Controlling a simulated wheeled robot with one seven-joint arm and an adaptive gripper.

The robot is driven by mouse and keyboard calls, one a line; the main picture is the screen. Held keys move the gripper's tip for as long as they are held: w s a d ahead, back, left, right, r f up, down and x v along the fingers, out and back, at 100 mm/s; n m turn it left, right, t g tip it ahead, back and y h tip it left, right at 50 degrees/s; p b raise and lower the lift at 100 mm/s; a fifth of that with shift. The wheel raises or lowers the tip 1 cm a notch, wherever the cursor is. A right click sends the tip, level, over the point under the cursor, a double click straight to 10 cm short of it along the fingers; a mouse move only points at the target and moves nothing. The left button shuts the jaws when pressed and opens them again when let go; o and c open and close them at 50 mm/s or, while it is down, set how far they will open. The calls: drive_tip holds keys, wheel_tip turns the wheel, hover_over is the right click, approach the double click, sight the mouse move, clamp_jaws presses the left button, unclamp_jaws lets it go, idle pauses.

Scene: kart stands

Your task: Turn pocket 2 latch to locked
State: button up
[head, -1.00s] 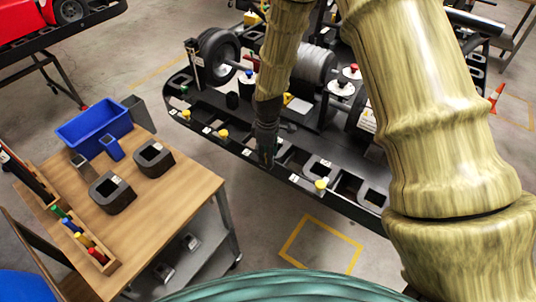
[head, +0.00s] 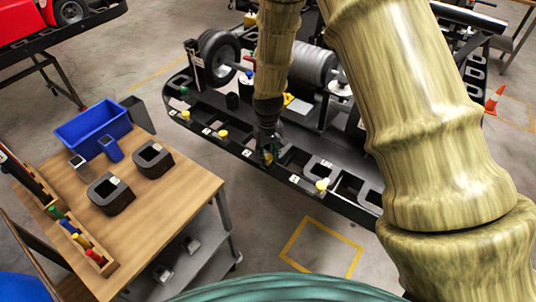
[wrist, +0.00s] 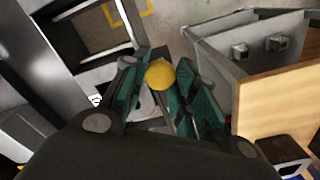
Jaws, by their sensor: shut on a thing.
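My gripper (head: 267,146) is at the near rail of the black kart stand (head: 228,147), pointing down. A yellow latch knob (head: 267,157) shows at its fingertips. In the wrist view, the yellow knob (wrist: 160,75) sits between the green finger pads of my gripper (wrist: 158,92), which is shut on it. Its pointer direction is hidden by the fingers. Other yellow knobs stand along the same rail, one to the left (head: 222,133) and one to the right (head: 321,186). White number labels lie beside the knobs, too small to read surely.
A wooden workbench (head: 190,190) stands left of the stand, with a blue bin (head: 93,128) and dark blocks (head: 110,194) on it. Kart parts, including a wheel (head: 217,50) and a grey cylinder (head: 313,66), sit behind my gripper. Floor is clear before the rail.

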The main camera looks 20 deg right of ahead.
sight(268, 156)
drive_tip(key=shift+w+m, duration=0.1)
drive_tip(key=shift+m, duration=0.9)
drive_tip(key=o, duration=1.1)
drive_tip(key=shift+c, duration=0.2)
wheel_tip(268, 156, up, 12)
